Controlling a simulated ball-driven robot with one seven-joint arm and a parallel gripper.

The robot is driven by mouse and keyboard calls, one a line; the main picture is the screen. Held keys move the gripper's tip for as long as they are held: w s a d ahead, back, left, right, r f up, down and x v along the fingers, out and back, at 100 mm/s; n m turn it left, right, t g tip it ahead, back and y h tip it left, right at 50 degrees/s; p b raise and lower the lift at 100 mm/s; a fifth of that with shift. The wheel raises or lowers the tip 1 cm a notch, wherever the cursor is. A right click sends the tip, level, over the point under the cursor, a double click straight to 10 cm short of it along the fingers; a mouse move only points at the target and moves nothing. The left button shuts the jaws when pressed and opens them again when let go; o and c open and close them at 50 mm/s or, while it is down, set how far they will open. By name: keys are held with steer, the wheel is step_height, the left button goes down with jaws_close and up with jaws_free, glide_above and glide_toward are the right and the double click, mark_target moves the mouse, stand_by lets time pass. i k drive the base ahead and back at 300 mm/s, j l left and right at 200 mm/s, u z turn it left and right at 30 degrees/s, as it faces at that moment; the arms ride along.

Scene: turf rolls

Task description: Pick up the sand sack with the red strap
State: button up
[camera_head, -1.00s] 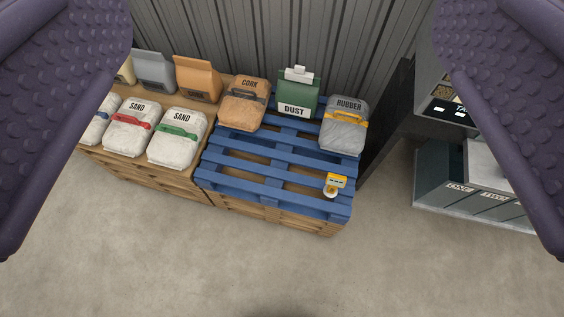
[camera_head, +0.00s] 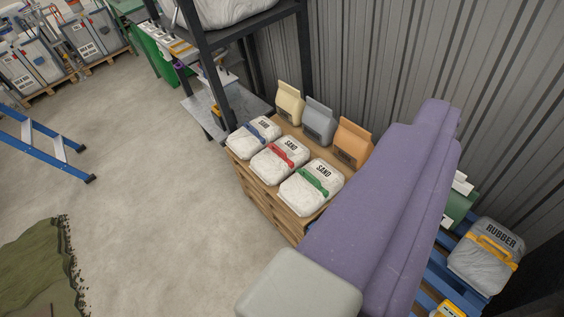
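The sand sack with the red strap (camera_head: 278,160) is white, labelled SAND, and lies between two other sand sacks on a wooden pallet. The sack with the blue strap (camera_head: 253,137) is to its upper left, and the one with the green strap (camera_head: 311,187) to its lower right. Its red strap lies across the side facing me, and the sack looks fully uncovered. A purple part of mine with a pale grey block crosses the right of the picture, covering the pallet's right end. No fingertips of my gripper show.
Yellow (camera_head: 289,103), grey (camera_head: 318,122) and orange (camera_head: 352,145) bags stand behind the sacks. A grey RUBBER sack (camera_head: 485,258) lies on a blue pallet (camera_head: 445,266) at right. A black rack (camera_head: 208,65) stands at the upper left of the sacks. Open floor lies left, with a blue ladder (camera_head: 44,142) and green turf (camera_head: 42,268).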

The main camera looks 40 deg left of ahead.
mark_target(281, 159)
steer(key=i+j+z, duration=0.15)
steer(key=j, duration=0.35)
steer(key=i+j+z, duration=0.15)
steer(key=i+j, duration=0.2)
steer(key=j, duration=0.15)
steer(key=i+j+z, duration=0.15)
steer(key=j, duration=0.4)
steer(key=i+j+z, duration=0.15)
steer(key=j, duration=0.4)
steer(key=i+j+z, duration=0.2)
steer(key=j, duration=0.4)
steer(key=i+j+z, duration=0.15)
steer(key=j, duration=0.45)
steer(key=j+z, duration=0.15)
steer(key=j, duration=0.45)
